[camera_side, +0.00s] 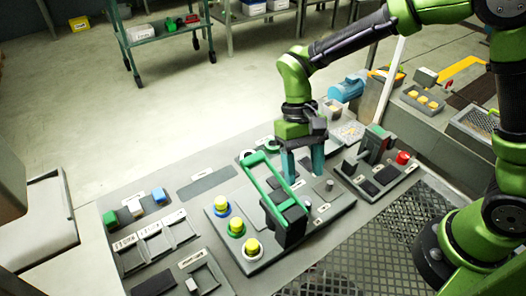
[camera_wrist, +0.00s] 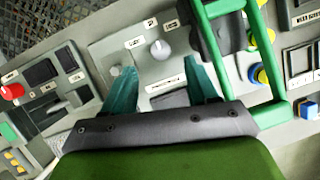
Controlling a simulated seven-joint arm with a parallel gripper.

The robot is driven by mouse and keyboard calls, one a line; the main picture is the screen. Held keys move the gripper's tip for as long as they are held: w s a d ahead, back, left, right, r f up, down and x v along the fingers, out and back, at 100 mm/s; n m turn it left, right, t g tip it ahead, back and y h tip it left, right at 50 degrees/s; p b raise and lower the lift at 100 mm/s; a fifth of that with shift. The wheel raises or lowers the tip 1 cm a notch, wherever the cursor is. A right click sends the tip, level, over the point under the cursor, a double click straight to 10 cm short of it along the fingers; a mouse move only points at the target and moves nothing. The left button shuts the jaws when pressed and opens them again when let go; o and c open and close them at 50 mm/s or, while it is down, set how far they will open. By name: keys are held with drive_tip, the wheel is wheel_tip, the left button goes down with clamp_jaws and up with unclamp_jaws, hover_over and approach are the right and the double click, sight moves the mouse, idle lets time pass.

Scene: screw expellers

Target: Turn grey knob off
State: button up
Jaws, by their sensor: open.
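The grey knob (camera_wrist: 160,49) is small and round, on a light grey panel beside small labels, in the wrist view. In the side view, a small grey knob (camera_side: 329,185) stands on the panel just right of my gripper; I cannot tell its exact setting. My gripper (camera_side: 304,176) is above the panel with its teal fingers pointing down. In the wrist view my gripper (camera_wrist: 163,82) is open and empty, its fingertips apart. The knob appears beyond the gap between them, not held.
A green handle (camera_side: 262,178) on a black base rises close left of my gripper. Yellow buttons (camera_side: 236,226) stand left of it. A red knob (camera_side: 403,158) is on the right panel. A perforated plate (camera_side: 365,264) lies in front.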

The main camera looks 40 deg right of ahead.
drive_tip(key=v, duration=1)
drive_tip(key=s+d+r+m+t, duration=0.1)
drive_tip(key=s+d+r+t, duration=0.4)
drive_tip(key=s+d+t, duration=0.6)
drive_tip(key=shift+s+d+r+m+t+y, duration=0.15)
drive_tip(key=shift+d+r+m+t+y, duration=0.2)
drive_tip(key=shift+d, duration=0.3)
idle(0.3)
